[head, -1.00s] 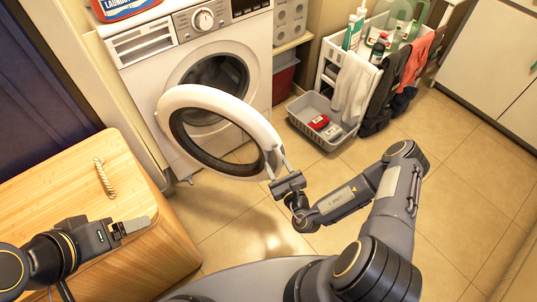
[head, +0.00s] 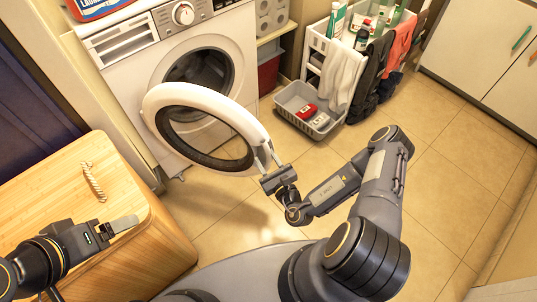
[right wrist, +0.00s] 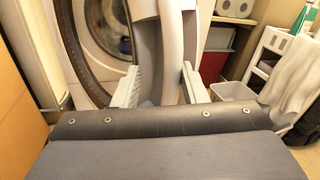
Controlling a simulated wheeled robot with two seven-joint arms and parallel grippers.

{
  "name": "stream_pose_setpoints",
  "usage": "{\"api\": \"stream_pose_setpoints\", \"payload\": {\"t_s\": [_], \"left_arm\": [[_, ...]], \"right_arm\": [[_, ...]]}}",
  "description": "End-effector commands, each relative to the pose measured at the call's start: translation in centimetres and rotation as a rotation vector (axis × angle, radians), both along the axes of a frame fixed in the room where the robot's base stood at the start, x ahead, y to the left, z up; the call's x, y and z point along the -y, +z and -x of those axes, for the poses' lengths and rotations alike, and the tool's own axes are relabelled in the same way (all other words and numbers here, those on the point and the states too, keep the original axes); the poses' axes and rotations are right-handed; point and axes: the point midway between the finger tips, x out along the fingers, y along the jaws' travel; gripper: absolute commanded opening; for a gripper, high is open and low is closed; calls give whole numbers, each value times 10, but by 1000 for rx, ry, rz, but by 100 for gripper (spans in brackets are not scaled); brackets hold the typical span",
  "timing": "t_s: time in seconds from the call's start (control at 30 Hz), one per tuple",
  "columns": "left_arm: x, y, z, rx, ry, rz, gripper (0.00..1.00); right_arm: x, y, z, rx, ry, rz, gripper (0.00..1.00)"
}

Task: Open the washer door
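The washer (head: 120,75) stands at the back with its round door (head: 158,98) swung wide open toward me. The dark drum opening (head: 205,70) shows behind the door. My right gripper (head: 267,157) is at the door's right edge. In the right wrist view its two fingers (right wrist: 160,88) are spread, one on each side of the door rim (right wrist: 172,55). The fingers look apart, not clamped; light contact cannot be ruled out. My left gripper (head: 122,225) is over the front of the wooden cabinet, away from the washer, seen edge-on.
The wooden cabinet (head: 50,165) with a rope handle (head: 94,181) stands at the left. A grey basket (head: 293,98) and a white cart (head: 318,42) with bottles and cloths stand right of the washer. The tiled floor (head: 440,150) at the right is clear.

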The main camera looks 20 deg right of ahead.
Motion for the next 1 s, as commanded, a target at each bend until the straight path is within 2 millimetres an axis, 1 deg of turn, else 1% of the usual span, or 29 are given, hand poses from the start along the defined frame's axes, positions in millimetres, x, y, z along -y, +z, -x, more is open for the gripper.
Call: {"api": "stream_pose_setpoints", "payload": {"t_s": [0.7,0.9,1.0], "left_arm": [[0,16,0,0,0,0,80],[0,18,0,0,0,0,80],[0,19,0,0,0,0,80]], "right_arm": [[-27,-1,44,-6,-1,-1,39],[-32,-2,53,-7,-2,0,39],[-33,-2,55,-6,-2,1,39]]}}
